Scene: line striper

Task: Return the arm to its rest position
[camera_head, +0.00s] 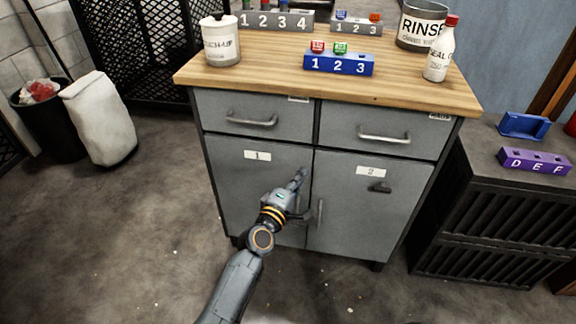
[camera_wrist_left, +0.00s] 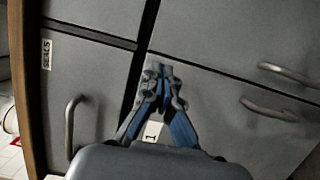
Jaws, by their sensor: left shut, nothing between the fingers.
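My left arm reaches up from the bottom of the head view, and its gripper (camera_head: 301,172) is in front of the grey cabinet (camera_head: 228,188), near the gap between door 1 and door 2. In the left wrist view the fingers of the left gripper (camera_wrist_left: 158,72) are together and hold nothing. Door 1 (camera_wrist_left: 225,100) is behind them, its number label partly covered by the fingers. I cannot tell whether the fingertips touch the cabinet. My right gripper is not in view.
The wooden top (camera_head: 270,83) holds a blue 1-2-3 block (camera_head: 338,63), a white canister (camera_head: 221,42), a bottle (camera_head: 440,52) and a RINSE bucket (camera_head: 421,24). A dark crate (camera_head: 480,215) stands right. Drawer handles (camera_head: 252,119) and door handles (camera_head: 320,212) stick out.

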